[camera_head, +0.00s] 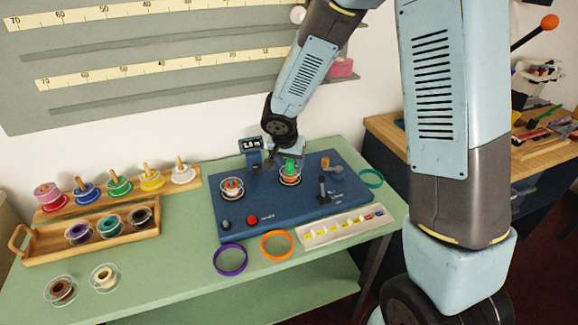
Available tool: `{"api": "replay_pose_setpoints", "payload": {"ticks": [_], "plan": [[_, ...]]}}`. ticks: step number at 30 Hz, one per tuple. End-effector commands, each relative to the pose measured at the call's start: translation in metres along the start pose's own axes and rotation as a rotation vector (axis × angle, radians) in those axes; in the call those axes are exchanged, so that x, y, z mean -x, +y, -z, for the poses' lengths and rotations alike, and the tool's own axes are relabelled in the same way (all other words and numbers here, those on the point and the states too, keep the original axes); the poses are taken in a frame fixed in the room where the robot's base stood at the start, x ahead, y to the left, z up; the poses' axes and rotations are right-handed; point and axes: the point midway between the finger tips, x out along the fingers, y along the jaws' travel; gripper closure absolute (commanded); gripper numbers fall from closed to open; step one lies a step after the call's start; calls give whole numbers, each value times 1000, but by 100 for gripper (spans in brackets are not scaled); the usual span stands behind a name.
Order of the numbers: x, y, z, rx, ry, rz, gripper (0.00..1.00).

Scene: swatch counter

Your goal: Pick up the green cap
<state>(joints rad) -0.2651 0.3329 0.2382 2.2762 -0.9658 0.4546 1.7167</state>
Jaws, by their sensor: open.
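The green cap (290,166) is a small upright green piece. It sits in the middle of a clear-rimmed spool (290,179) on the right side of the blue machine (262,226). My gripper (288,155) hangs at the end of the arm right above the cap. It is open, and its fingers are small and partly hidden by the wrist. I cannot tell whether they touch the cap or stand around its top.
A second spool (231,187) is on the machine's left side, near a small display (251,144). An orange-topped post (326,163) and black lever (323,187) stand to the right. Purple (231,272) and orange rings (277,258) lie in front. A wooden tray (90,247) holds spools at left.

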Motion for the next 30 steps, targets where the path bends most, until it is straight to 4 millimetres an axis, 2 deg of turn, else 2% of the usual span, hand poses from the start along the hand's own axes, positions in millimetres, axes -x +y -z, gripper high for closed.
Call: {"api": "replay_pose_setpoints", "payload": {"ticks": [3, 10, 26, 30], "plan": [[-6, 0, 0, -1, -1, -1, 43], [-6, 0, 0, 0, 0, 0, 43], [-6, 0, 0, 1, 0, 1, 94], [-6, 0, 0, 1, 0, 1, 96]]}}
